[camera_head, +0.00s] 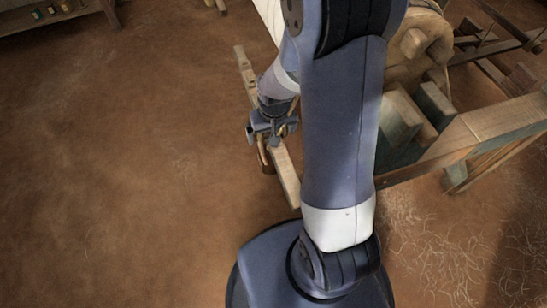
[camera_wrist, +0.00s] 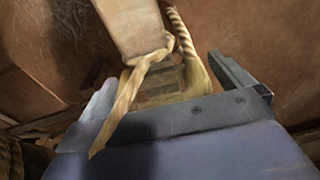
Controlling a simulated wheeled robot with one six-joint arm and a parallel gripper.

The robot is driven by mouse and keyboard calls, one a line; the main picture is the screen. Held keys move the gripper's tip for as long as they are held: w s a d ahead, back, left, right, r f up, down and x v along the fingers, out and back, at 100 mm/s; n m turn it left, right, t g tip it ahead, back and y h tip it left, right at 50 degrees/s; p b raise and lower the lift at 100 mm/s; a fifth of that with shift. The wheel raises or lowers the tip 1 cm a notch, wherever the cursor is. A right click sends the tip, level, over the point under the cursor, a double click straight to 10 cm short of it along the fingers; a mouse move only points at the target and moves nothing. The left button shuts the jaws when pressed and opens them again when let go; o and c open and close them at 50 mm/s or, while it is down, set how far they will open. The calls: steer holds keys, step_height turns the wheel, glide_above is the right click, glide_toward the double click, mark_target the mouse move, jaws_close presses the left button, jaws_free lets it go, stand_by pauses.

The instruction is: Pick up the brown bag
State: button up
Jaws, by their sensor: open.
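My gripper (camera_head: 271,126) is open, low beside a narrow wooden beam. It also shows in the wrist view (camera_wrist: 163,82), with its two jaws apart on either side of a tan-brown thing (camera_wrist: 160,90). This thing may be the brown bag, but its outline is mostly hidden and I cannot tell for sure. A pale twisted rope (camera_wrist: 131,98) is looped at the end of the wooden beam (camera_wrist: 130,25) and crosses in front of it. In the head view a small brown shape (camera_head: 265,158) shows just below my gripper, partly covered.
The narrow wooden beam (camera_head: 287,178) runs close beside my gripper. The loom's wooden frame (camera_head: 500,120) stands at the right. A shelf with small coloured items (camera_head: 52,10) is at the upper left. The earth floor (camera_head: 120,170) at left is clear.

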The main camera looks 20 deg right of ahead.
steer(key=c, duration=1.6)
steer(key=shift+r, duration=0.1)
steer(key=shift+c, duration=0.7)
steer(key=shift+w+r, duration=0.1)
steer(key=shift+r, duration=0.05)
